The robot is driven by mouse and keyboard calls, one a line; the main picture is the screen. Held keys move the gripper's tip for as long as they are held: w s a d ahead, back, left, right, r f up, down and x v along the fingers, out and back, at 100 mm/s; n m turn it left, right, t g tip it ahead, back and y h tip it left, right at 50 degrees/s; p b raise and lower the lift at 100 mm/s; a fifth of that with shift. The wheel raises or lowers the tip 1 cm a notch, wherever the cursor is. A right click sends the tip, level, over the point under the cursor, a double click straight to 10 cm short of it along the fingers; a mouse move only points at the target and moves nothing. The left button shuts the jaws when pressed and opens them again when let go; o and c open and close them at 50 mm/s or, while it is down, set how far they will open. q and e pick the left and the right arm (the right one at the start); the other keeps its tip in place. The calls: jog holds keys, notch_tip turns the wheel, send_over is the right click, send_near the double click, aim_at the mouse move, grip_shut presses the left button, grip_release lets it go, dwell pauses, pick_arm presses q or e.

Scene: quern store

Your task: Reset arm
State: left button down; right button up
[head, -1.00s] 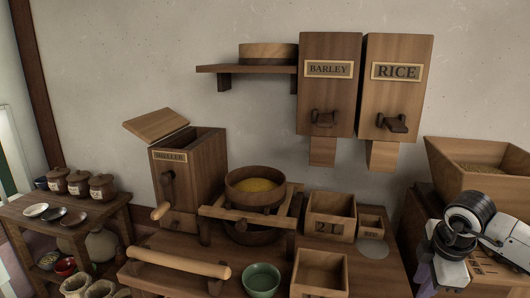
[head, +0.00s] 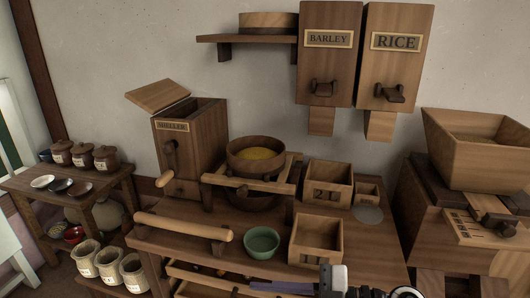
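My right gripper (head: 283,287) shows only in part at the bottom edge of the head view, in front of the workbench. A purple-grey finger points left from a white and black wrist part. The rest of the hand is cut off by the frame, so I cannot tell whether it is open or shut. Nothing is visible in its grasp. My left gripper is not in view.
The workbench carries a sheller (head: 190,142), a bowl of yellow grain (head: 256,154), a green bowl (head: 262,243), and wooden boxes (head: 316,241). A drawer-like tray (head: 205,278) shows below its front edge. A hopper unit (head: 470,150) stands right; a low shelf (head: 100,188) stands left.

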jog(key=w+d+f+m+t+h, duration=0.2)
jog(key=d+f+m+t+h, duration=0.55)
jog(key=m+t, duration=0.55)
jog(key=s+d+f+m+g+h, duration=0.2)
jog(key=s+d+f+g, duration=0.1)
jog(key=s+f, duration=0.5)
jog(key=s+d+f+m+g+h, duration=0.3)
jog(key=s+d+f+g, duration=0.1)
jog(key=s+f, duration=0.3)
jog(key=shift+s+d+f+h+p, duration=0.35)
jog(key=shift+s+d+f, duration=0.1)
jog(key=shift+f, duration=0.35)
